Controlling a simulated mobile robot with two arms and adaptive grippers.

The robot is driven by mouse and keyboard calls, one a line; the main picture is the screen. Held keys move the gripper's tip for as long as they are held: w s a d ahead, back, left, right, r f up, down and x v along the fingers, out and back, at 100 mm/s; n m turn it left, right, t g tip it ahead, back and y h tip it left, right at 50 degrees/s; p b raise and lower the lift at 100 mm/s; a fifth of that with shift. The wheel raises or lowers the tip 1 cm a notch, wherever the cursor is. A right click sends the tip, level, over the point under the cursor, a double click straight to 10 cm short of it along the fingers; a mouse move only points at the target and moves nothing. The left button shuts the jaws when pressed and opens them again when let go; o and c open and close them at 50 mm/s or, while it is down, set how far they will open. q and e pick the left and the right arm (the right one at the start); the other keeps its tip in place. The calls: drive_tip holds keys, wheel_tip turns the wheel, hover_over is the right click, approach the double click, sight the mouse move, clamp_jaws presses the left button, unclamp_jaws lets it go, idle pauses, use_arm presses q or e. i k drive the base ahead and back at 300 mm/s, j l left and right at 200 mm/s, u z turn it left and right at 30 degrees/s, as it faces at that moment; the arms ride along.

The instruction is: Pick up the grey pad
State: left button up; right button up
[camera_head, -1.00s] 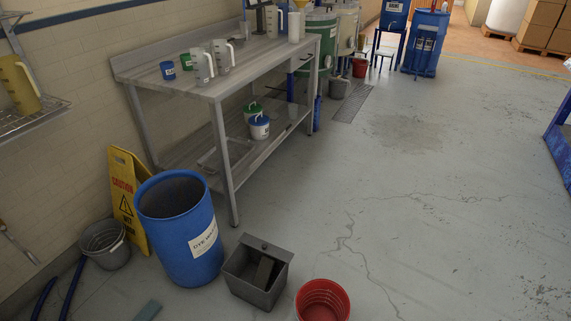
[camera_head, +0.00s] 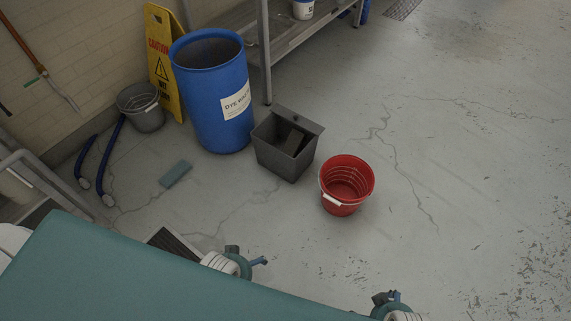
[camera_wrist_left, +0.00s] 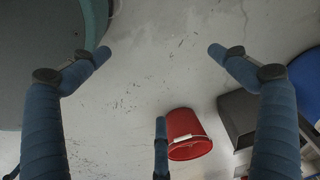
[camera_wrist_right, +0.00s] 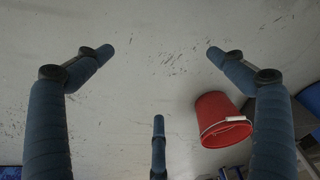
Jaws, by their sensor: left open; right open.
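A flat blue-grey pad (camera_head: 175,173) also lies on bare floor left of the bin; I cannot tell for sure which one is meant. My left gripper (camera_head: 240,262) is in the near part of the head view, apart from both pads. Its fingers are spread and empty in the left wrist view (camera_wrist_left: 160,52). My right gripper (camera_head: 388,302) is farther right; its fingers are spread and empty in the right wrist view (camera_wrist_right: 158,52).
A blue barrel (camera_head: 212,98) stands behind the bin and a red bucket (camera_head: 345,190) to its right. A yellow caution sign (camera_head: 163,60), a grey bucket (camera_head: 140,106) and blue hoses (camera_head: 103,165) are at the left. Floor on the right is clear.

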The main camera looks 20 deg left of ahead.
sight(174, 176)
drive_tip(key=u, duration=1.6)
drive_tip(key=i+l+u, duration=0.2)
drive_tip(key=i, duration=0.15)
drive_tip(key=i+l+u, duration=0.15)
drive_tip(key=i, duration=0.25)
